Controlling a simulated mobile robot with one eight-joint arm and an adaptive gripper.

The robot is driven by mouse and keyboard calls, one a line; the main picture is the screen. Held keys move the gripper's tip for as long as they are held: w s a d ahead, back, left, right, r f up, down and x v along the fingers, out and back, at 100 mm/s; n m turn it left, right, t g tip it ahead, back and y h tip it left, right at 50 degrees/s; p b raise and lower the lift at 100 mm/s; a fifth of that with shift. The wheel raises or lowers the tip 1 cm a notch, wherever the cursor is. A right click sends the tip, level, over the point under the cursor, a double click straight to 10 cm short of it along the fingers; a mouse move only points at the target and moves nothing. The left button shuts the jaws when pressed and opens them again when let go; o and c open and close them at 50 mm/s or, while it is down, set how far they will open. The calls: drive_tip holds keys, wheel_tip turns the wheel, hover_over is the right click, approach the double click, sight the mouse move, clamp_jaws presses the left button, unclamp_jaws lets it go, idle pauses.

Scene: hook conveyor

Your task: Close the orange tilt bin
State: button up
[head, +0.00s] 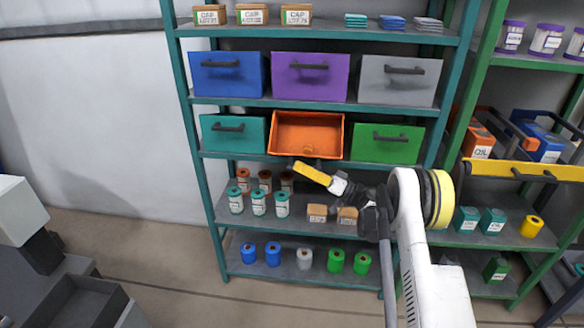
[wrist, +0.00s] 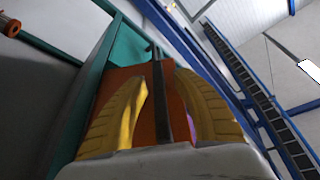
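The orange tilt bin (head: 306,127) is tipped open in the middle of the lower bin row, with its inside showing in the head view. My gripper (head: 297,166), with yellow fingers, is just below its front lower edge. In the wrist view the orange front panel (wrist: 120,88) lies behind the fingers. The bin's dark handle bar (wrist: 160,105) runs between the two fingers. My gripper (wrist: 167,78) is open, with a gap visible on each side of the bar; I cannot tell whether a finger touches it.
A teal bin (head: 234,134) and a green bin (head: 387,144) flank the orange one, both closed. Blue, purple and grey bins sit on the shelf above. Bottles (head: 259,203) and small boxes (head: 317,213) stand on the shelf below, near my arm.

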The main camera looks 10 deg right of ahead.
drive_tip(key=shift+x, duration=1.3)
clamp_jaws()
